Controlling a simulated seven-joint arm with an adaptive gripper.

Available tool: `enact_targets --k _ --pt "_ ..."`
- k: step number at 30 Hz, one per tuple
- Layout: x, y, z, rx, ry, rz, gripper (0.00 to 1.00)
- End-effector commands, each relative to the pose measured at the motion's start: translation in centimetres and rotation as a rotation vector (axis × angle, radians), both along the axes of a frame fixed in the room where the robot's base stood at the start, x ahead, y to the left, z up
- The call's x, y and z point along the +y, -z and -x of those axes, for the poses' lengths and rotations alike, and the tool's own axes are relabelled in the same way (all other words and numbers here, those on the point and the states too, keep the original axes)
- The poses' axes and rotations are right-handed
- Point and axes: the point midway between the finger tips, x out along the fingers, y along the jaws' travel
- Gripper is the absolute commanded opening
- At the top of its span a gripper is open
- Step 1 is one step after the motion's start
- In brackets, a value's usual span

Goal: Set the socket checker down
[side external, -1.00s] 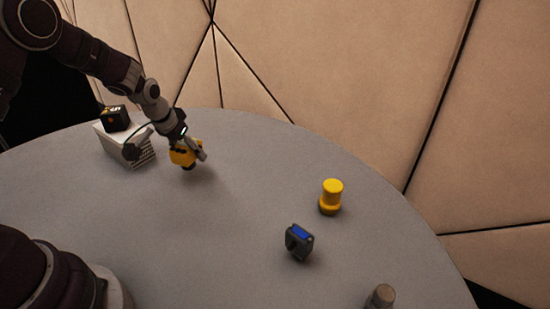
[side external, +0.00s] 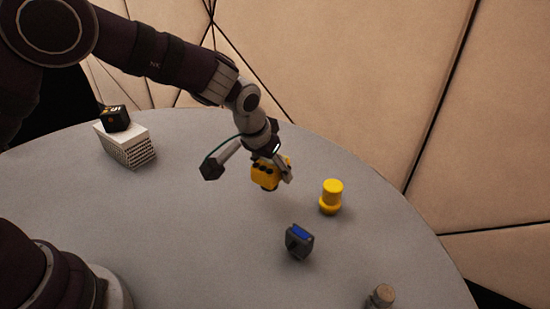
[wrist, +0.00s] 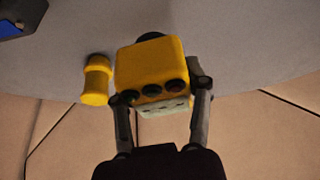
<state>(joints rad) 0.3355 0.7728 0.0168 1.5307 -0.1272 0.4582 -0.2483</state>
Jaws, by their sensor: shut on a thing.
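The socket checker (side external: 264,176) is a yellow block with a row of dark round spots on one face and a dark part beneath. My gripper (side external: 283,172) is shut on it and holds it over the table, left of a yellow cylinder. In the wrist view the socket checker (wrist: 151,70) sits between the two fingers of my gripper (wrist: 163,100), its spotted face toward the camera. A dark shadow lies on the table beneath it, and it looks clear of the surface.
The grey round table (side external: 190,235) has free room at its middle. A yellow flanged cylinder (side external: 331,197) stands to the right. A dark device with a blue screen (side external: 299,241) is nearer the front. A grey-brown cylinder (side external: 381,296) is at the front edge. A black-and-yellow box (side external: 115,118) rests on a white box (side external: 125,147).

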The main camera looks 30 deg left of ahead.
Motion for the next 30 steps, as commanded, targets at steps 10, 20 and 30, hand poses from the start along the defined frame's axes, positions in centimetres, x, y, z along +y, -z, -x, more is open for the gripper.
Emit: enact_targets --k 10,20,30 --pt "0.1 5.7 0.0 0.002 0.0 0.0 0.12" --pt "0.1 6.0 0.0 0.0 -0.001 0.001 0.12" --pt "0.1 5.9 0.0 0.0 -0.001 0.001 0.75"
